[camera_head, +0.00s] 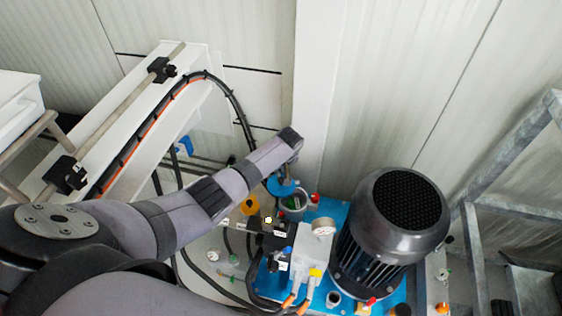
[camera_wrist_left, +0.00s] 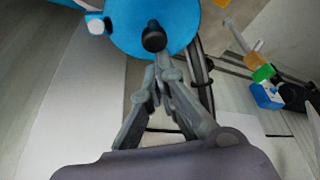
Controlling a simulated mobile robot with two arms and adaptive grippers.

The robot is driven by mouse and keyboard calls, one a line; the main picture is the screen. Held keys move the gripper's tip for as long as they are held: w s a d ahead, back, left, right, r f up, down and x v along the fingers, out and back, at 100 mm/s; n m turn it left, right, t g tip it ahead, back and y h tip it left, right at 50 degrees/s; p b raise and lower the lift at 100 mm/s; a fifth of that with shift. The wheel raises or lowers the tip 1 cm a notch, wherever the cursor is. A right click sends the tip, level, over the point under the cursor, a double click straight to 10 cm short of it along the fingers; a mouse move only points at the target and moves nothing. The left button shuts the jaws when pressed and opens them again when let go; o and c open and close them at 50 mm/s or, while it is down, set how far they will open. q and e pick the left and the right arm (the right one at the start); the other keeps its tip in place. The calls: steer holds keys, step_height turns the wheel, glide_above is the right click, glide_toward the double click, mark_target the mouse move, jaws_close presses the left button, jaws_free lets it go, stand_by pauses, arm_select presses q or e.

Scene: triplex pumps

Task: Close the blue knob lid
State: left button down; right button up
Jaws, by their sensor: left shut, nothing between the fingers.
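The blue lid (camera_head: 281,187) is a round disc beside a grey round opening (camera_head: 294,204) on the pump unit. It appears raised at the upper left edge of this opening. In the left wrist view the lid (camera_wrist_left: 182,18) fills the top middle, with a black round knob (camera_wrist_left: 154,38) on its face. My left gripper (camera_wrist_left: 161,68) is shut and empty, its fingertips just below the knob in that view. Whether they touch the knob cannot be told. In the head view the fingers are mostly hidden by the wrist. My right gripper is not in view.
A large black motor (camera_head: 402,215) stands right of the opening on a blue base. A white block with a gauge (camera_head: 323,227) is in front. Black hoses (camera_head: 240,112) arch behind my arm. A white wall post (camera_head: 318,90) is close behind, and a metal frame (camera_head: 505,145) stands at right.

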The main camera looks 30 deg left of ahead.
mark_target(279, 181)
arm_select(q)
steer(key=s+n, duration=0.1)
steer(key=n+g+p, duration=0.1)
steer(key=shift+s+d+n, duration=0.35)
steer(key=shift+d+n, duration=0.05)
steer(key=n, duration=0.1)
steer(key=s+n, duration=0.1)
steer(key=shift+s+d+n+g+y, duration=0.1)
steer(key=shift+d+n+g+y, duration=0.3)
steer(key=shift+s+d+f+n+g, duration=0.1)
steer(key=shift+s+d+n+g, duration=0.25)
steer(key=shift+n, duration=0.45)
steer(key=d+n, duration=0.1)
steer(key=n, duration=0.1)
steer(key=s+d+n+g+b, duration=0.1)
steer(key=n, duration=0.1)
steer(key=shift+s+d, duration=0.1)
steer(key=shift+s, duration=0.05)
steer(key=shift+d, duration=0.2)
steer(key=shift+s+d, duration=0.1)
steer(key=shift+d, duration=0.05)
